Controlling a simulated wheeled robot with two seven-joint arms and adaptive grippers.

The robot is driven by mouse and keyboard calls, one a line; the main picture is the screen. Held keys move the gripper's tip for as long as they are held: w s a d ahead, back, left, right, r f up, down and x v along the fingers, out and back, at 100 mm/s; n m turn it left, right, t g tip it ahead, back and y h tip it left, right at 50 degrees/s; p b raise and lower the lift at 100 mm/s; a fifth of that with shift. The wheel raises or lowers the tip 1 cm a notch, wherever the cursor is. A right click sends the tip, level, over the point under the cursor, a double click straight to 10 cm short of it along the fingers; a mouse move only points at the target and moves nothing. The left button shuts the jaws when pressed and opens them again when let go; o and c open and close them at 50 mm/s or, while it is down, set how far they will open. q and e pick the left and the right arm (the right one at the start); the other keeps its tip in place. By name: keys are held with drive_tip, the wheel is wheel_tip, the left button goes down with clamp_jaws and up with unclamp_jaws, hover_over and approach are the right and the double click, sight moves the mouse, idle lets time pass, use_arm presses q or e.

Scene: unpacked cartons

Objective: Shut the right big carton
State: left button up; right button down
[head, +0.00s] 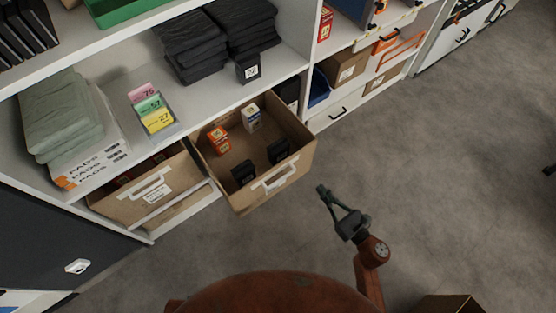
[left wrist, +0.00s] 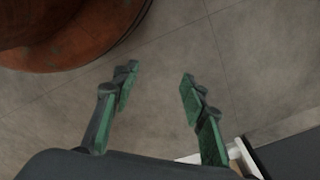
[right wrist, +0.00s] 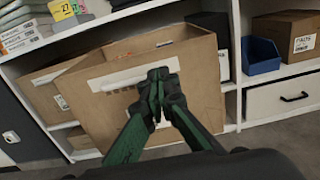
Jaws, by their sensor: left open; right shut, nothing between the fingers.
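The right big carton (head: 223,187) is a brown open-topped box that sticks out of the shelf, while its neighbour sits further back. It holds orange, white and black small boxes. Its front, with a white handle and label, faces me in the right wrist view (right wrist: 200,84). My right gripper (head: 322,188) is shut and empty, apart from the carton and to its right in the head view. In the right wrist view its closed fingertips (right wrist: 158,74) overlap the carton's front. My left gripper (left wrist: 158,80) is open and empty over bare floor; it is out of the head view.
The left big carton (head: 128,207) sits inside the shelf beside it. A blue bin (right wrist: 261,55) stands to the right.

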drive_tip(key=b, duration=0.2)
approach(292, 156)
drive_tip(key=x, duration=0.5)
drive_tip(key=shift+w+a+f, duration=0.15)
use_arm(q)
wheel_tip(292, 156, up, 8)
drive_tip(key=w+d, duration=0.1)
drive_tip(key=shift+r, duration=0.15)
use_arm(e)
drive_tip(key=shift+w+a, duration=0.45)
drive_tip(key=shift+w, duration=0.1)
